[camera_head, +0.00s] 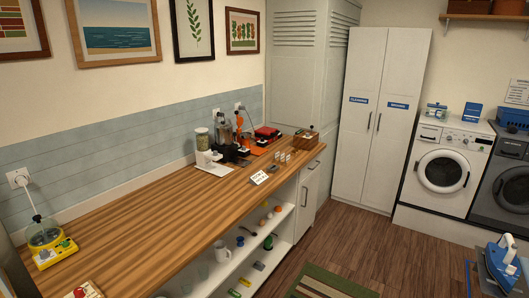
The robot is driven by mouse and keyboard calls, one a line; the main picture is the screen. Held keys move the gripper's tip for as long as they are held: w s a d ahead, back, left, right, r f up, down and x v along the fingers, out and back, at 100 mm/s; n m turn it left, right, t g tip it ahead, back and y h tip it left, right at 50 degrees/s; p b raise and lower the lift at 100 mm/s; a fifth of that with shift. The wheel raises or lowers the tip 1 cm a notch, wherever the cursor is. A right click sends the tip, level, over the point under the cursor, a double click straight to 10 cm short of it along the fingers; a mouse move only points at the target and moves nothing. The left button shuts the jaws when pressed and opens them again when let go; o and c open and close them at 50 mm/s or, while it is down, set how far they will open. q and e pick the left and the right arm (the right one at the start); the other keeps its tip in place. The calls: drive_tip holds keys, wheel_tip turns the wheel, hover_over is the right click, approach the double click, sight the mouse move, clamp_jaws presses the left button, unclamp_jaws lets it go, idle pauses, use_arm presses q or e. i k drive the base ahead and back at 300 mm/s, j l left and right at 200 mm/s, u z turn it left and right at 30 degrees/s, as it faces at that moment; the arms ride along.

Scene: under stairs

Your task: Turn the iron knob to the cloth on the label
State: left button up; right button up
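A blue and white iron (503,262) is at the lower right edge, on a dark surface that the frame cuts off. Its knob and any markings are too small to make out. No label with a cloth can be read from here. A small white card (259,178) with dark writing stands on the counter, but its text is not legible. Neither of my grippers is in view.
A long wooden counter (125,225) runs along the left wall, with appliances at its far end. A white washer (442,172) and a grey machine (505,190) stand at the right. A striped rug (325,283) lies on the floor. The floor between counter and washer is clear.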

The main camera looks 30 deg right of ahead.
sight(510, 269)
drive_tip(key=i+l+z, duration=0.15)
drive_tip(key=z, duration=0.3)
drive_tip(key=i+l+z, duration=0.1)
drive_tip(key=i+z, duration=0.45)
drive_tip(key=z, duration=0.3)
drive_tip(key=i+z, duration=0.2)
drive_tip(key=z, duration=0.2)
drive_tip(key=i+z, duration=0.35)
drive_tip(key=i, duration=0.25)
drive_tip(key=i+j+z, duration=0.2)
drive_tip(key=i+z, duration=0.2)
drive_tip(key=i, duration=0.25)
drive_tip(key=i+z, duration=0.2)
drive_tip(key=z, duration=0.2)
drive_tip(key=i+z, duration=0.25)
drive_tip(key=z, duration=0.2)
drive_tip(key=i+z, duration=0.2)
drive_tip(key=z, duration=0.2)
drive_tip(key=i+j+z, duration=0.15)
drive_tip(key=z, duration=0.25)
drive_tip(key=i+j+z, duration=0.2)
drive_tip(key=z, duration=0.25)
